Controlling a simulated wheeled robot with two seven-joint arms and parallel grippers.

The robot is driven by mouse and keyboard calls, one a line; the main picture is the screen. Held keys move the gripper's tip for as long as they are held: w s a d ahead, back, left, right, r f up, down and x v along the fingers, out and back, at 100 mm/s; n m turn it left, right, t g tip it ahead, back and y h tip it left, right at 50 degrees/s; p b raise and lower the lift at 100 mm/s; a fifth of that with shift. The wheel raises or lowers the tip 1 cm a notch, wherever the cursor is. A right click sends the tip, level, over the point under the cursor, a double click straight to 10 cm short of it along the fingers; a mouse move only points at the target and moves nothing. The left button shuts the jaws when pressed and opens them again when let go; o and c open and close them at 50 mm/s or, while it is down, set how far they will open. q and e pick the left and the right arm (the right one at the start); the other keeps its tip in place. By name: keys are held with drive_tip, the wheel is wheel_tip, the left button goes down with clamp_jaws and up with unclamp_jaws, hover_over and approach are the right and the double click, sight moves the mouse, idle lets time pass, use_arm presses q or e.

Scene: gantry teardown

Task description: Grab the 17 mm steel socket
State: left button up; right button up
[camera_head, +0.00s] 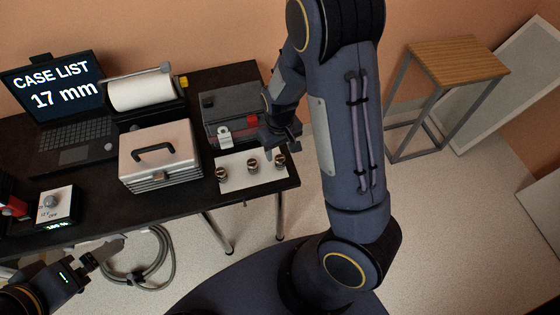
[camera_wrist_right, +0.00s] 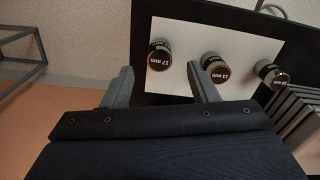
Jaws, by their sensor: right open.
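Three short steel sockets with dark labelled tops stand in a row on a white mat (camera_head: 237,185). The 17 mm socket (camera_wrist_right: 159,55) is the left one in the right wrist view, its label readable. It is the rightmost socket (camera_head: 280,160) in the head view, nearest the table's right end. The middle socket (camera_wrist_right: 214,66) seems to read 13 mm; the third socket's label (camera_wrist_right: 271,75) is unclear. My right gripper (camera_wrist_right: 162,84) is open and empty, its fingers short of the 17 mm socket in the picture. My left gripper (camera_head: 106,252) is at the lower left, away from the sockets.
A laptop (camera_head: 60,95) shows "CASE LIST 17 mm". A pale case (camera_head: 160,157), a paper roll (camera_head: 140,93) and a dark grey box (camera_head: 230,103) stand on the black table near the mat. A small display device (camera_head: 56,206) sits at left. A wooden-topped stool (camera_head: 458,60) stands at right.

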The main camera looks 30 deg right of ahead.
sight(280, 158)
drive_tip(key=shift+f, duration=1.95)
drive_tip(key=c, duration=1.1)
